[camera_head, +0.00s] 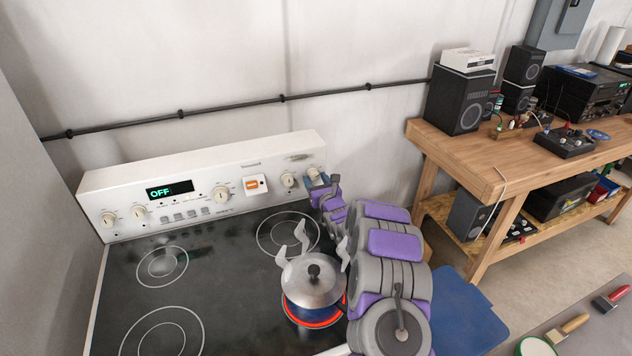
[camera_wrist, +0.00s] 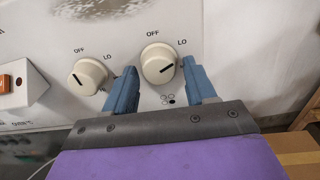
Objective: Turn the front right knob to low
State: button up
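The rightmost cream knob (camera_wrist: 158,63) on the stove's back panel fills the middle of the wrist view, with OFF above it and LO at its upper right. Its dark mark points to the right and slightly up. In the head view this knob (camera_head: 313,173) is partly covered by my gripper (camera_head: 319,186). In the wrist view my gripper (camera_wrist: 159,76) is open, with one blue finger on each side of the knob. A small gap shows at the left finger; whether the right finger touches is unclear. The front right burner (camera_head: 313,313) glows red under a lidded pot.
A second cream knob (camera_wrist: 87,76) is close left of my left finger. An orange switch (camera_head: 251,185) and a display reading OFF (camera_head: 169,190) are further left. The pot (camera_head: 314,280) stands beside my arm. A wooden workbench (camera_head: 480,160) with speakers is at right.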

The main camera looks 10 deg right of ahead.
jog(key=c, duration=0.8)
jog(key=shift+a+r, duration=0.15)
jog(key=shift+r, duration=0.1)
jog(key=shift+c, duration=0.2)
jog(key=shift+w+r, duration=0.1)
jog(key=shift+r, duration=0.05)
jog(key=shift+n, duration=0.3)
jog(key=shift+f, duration=0.2)
jog(key=o, duration=1.1)
jog(key=shift+f, duration=0.15)
jog(key=shift+c, duration=0.2)
jog(key=s+d+p, duration=0.1)
jog(key=s, duration=0.4)
jog(key=s+d+p, duration=0.1)
jog(key=s+p, duration=0.1)
jog(key=s, duration=0.4)
jog(key=s+d+p, duration=0.1)
jog(key=s, duration=0.5)
jog(key=shift+s+d+f, duration=0.1)
jog(key=shift+d, duration=0.25)
